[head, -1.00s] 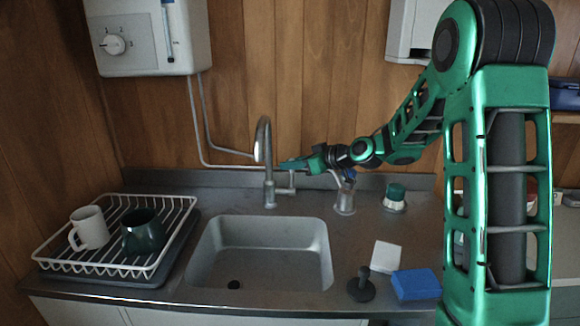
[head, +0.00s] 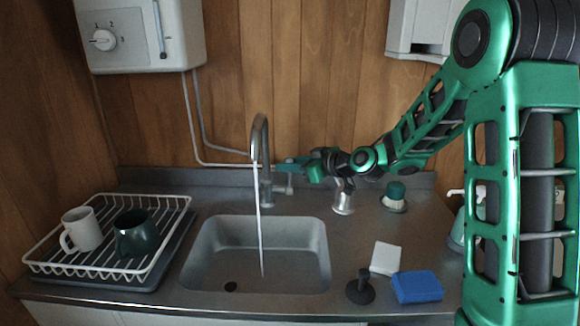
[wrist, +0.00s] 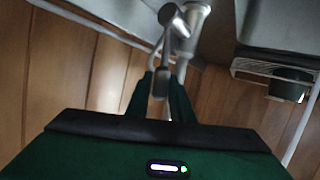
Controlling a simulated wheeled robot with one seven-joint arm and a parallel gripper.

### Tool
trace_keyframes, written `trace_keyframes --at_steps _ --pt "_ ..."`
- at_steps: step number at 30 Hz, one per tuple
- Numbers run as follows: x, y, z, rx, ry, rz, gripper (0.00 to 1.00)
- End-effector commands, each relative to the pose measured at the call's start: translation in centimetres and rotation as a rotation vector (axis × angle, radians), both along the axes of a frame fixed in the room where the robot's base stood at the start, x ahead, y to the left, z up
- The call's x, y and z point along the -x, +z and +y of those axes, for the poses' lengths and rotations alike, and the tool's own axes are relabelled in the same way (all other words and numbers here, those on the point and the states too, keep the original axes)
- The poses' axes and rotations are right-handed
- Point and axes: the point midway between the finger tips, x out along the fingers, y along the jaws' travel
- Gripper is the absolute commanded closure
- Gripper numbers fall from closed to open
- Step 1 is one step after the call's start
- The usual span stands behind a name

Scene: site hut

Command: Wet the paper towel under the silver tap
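The silver tap (head: 260,150) stands behind the sink, and a thin stream of water (head: 260,235) runs from its spout into the basin. My gripper (head: 290,166) is at the tap's right side, by its side lever (head: 283,188). The tap body (wrist: 186,40) shows just beyond. A white square that looks like the folded paper towel (head: 386,258) lies flat on the counter right of the sink, away from my gripper.
A blue sponge (head: 417,287) and a dark plug with an upright handle (head: 361,288) lie near the white square. A metal cup (head: 343,198) and a green-topped brush (head: 395,197) stand behind. A dish rack (head: 75,267) with two mugs is left of the sink (head: 200,277).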

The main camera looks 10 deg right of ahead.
Motion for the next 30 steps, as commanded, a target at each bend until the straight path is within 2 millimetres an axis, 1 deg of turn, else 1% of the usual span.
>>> trace_keyframes --at_steps 1,2,10,14,17,27,30 --pt "0.0 0.0 -0.1 0.001 -0.001 0.000 0.66" --pt "0.0 0.0 0.0 0.000 -0.001 0.000 0.64" --pt "0.1 0.0 0.1 0.000 0.001 0.000 0.64" --pt "0.6 0.3 -0.4 -0.001 -0.001 0.000 0.64" --pt "1.5 0.7 -1.3 0.000 -0.002 -0.001 0.64" --pt "6.1 2.6 -4.9 -0.001 -0.002 -0.001 0.64" --pt "7.0 2.9 -5.7 -0.001 -0.002 0.002 0.64"
